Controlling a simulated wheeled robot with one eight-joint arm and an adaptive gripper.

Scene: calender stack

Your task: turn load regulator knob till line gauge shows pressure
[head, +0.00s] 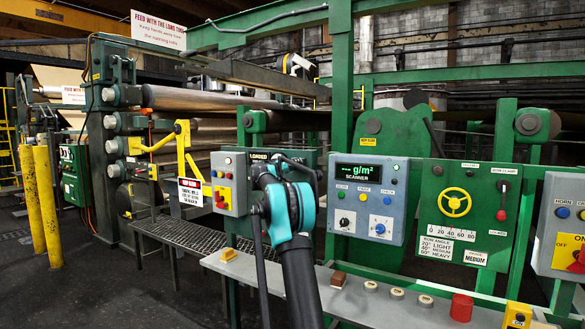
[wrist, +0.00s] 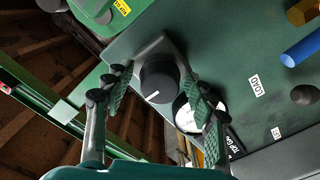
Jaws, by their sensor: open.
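A round black knob (wrist: 157,82) with a white pointer mark sits on a grey mount on a green panel in the wrist view. I take it to be the load regulator knob. My gripper (wrist: 155,77) is open, with one green-padded finger on each side of the knob; I cannot tell whether either finger touches it. A white-faced gauge (wrist: 186,116) is beside the knob, partly hidden by the right finger; its reading is not legible. In the head view my gripper (head: 297,166) is in front of the green panel with the LOADED label, and my arm hides the knob.
A LOAD label (wrist: 256,86) and blue and yellow cylindrical parts (wrist: 302,48) are on the panel's right. In the head view, a grey scanner box (head: 371,200) is right of my arm. A shelf (head: 390,306) with several buttons and a red cylinder (head: 461,307) runs below.

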